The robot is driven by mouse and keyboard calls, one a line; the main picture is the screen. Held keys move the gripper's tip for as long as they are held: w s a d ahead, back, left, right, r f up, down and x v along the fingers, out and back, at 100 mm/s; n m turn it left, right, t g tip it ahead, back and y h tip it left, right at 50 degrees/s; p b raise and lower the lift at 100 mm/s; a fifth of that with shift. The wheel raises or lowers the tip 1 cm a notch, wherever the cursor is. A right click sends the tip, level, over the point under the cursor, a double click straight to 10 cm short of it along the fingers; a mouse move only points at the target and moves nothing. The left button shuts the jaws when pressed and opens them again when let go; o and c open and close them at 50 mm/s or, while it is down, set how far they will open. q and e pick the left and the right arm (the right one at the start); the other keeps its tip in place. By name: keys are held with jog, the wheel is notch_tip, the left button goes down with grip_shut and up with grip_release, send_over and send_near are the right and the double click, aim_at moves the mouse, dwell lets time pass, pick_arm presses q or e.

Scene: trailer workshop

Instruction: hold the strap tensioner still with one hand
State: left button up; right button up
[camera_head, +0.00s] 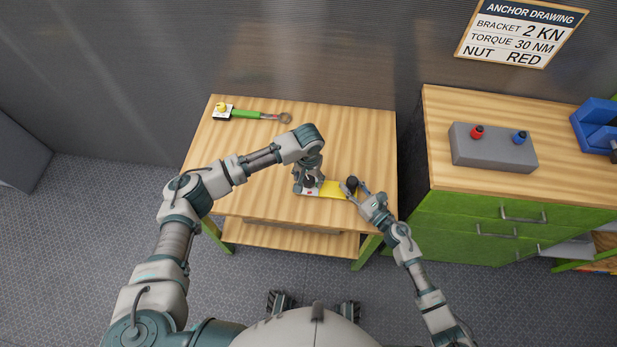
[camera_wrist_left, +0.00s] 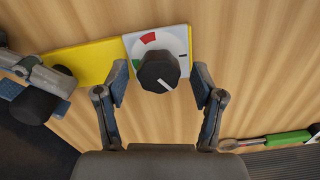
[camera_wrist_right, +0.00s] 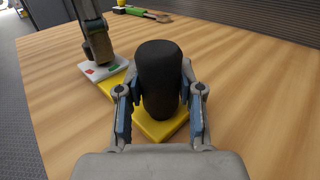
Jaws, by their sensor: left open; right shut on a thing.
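The strap tensioner is a yellow bar (camera_head: 333,190) on the wooden table, with a white dial plate at one end and a black upright grip (camera_wrist_right: 158,75) at the other. A black knob (camera_wrist_left: 158,71) with a white pointer line sits on the dial plate (camera_wrist_left: 178,42), which has red and green marks. My right gripper (camera_wrist_right: 160,100) is shut on the black grip, one finger each side. My left gripper (camera_wrist_left: 160,78) points down over the dial, open, with its fingers on either side of the knob and gaps visible. In the head view my left gripper (camera_head: 308,182) partly hides the dial.
A green-handled wrench (camera_head: 246,114) lies at the table's back left. A cabinet (camera_head: 440,190) to the right carries a grey box (camera_head: 492,150) with red and blue nuts, and a blue vise (camera_head: 597,128). A sign (camera_head: 520,32) hangs behind. The table's left half is mostly clear.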

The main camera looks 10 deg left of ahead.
pick_arm(q)
jog(key=shift+c, duration=0.2)
pick_arm(e)
jog(key=shift+f, duration=0.15)
pick_arm(q)
jog(key=c, duration=1.1)
jog(key=shift+m, duration=0.5)
pick_arm(e)
jog(key=shift+d, duration=0.1)
pick_arm(q)
jog(key=m, duration=0.4)
jog(key=shift+m, duration=0.3)
jog(key=m, duration=0.5)
jog(key=shift+a, duration=0.1)
jog(key=m, duration=0.5)
jog(key=shift+w+m, duration=0.1)
jog(key=shift+m, duration=0.3)
jog(key=m, duration=0.6)
pick_arm(e)
jog(key=shift+d, duration=0.1)
